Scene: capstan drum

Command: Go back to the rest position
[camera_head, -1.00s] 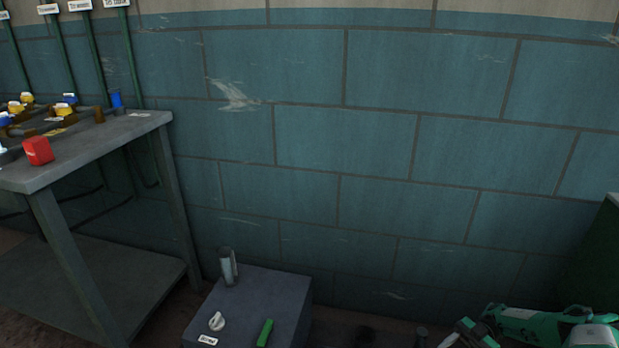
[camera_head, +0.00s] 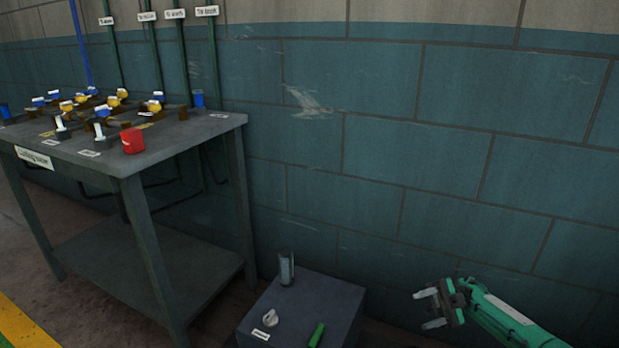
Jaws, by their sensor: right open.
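My right gripper (camera_head: 432,308) is at the lower right, on the end of my green arm (camera_head: 503,316). Its two light grey fingers point left and stand apart with nothing between them. It is in front of the blue-green block wall, to the right of the low dark box (camera_head: 312,302) and apart from it. My left gripper is not in the picture.
A grey table (camera_head: 192,136) at the left bears blue and yellow valve parts and a red block (camera_head: 132,141). On the low box are a clear cylinder (camera_head: 286,268), a white knob (camera_head: 270,318) and a green piece (camera_head: 317,335). Floor shows at the lower left.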

